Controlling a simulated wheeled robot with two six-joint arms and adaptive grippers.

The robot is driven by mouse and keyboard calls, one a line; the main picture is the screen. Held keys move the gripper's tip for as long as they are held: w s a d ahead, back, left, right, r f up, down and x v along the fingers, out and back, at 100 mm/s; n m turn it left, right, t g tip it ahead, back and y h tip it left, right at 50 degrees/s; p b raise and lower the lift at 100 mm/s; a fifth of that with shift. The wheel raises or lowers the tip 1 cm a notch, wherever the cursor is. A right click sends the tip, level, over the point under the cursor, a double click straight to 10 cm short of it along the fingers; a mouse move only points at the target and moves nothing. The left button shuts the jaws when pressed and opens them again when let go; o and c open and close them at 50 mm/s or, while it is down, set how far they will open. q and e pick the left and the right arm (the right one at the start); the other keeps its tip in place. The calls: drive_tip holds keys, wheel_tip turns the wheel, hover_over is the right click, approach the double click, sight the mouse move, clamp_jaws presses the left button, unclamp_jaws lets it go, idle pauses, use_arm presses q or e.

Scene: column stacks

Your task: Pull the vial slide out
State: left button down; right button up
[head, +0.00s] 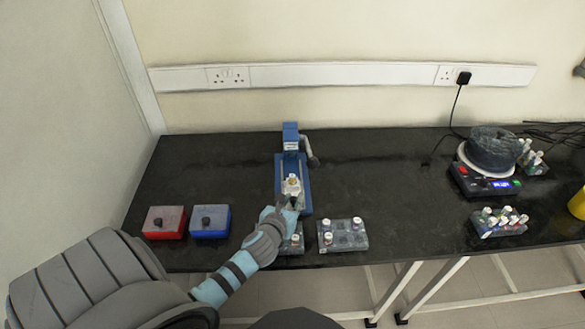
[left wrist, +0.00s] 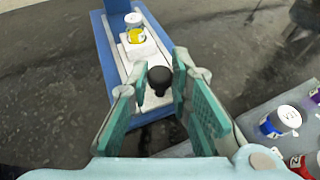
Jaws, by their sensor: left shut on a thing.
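The white vial slide (left wrist: 122,62) lies in a blue base (left wrist: 101,40) in the left wrist view. It carries a vial with a white cap and yellow band (left wrist: 134,33). A black knob (left wrist: 159,76) stands at the slide's near end. My left gripper (left wrist: 160,80) is shut on this knob, with one finger on each side. In the head view, my left gripper (head: 290,205) is at the near end of the blue device (head: 291,138) and partly hides the slide (head: 293,184). My right gripper is not in view.
A vial rack (head: 343,243) stands right of the gripper, and another rack (head: 291,247) is partly hidden by it. A red box (head: 164,231) and a blue box (head: 210,234) stand left. A hotplate (head: 486,182) is far right. The middle of the black bench (head: 400,180) is clear.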

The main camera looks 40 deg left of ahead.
use_arm(q)
drive_tip(key=c, duration=1.5)
unclamp_jaws()
drive_tip(key=shift+s+d, duration=0.15)
drive_tip(key=v, duration=1.2)
drive_tip(key=shift+s+d, duration=0.1)
drive_tip(key=shift+s, duration=0.05)
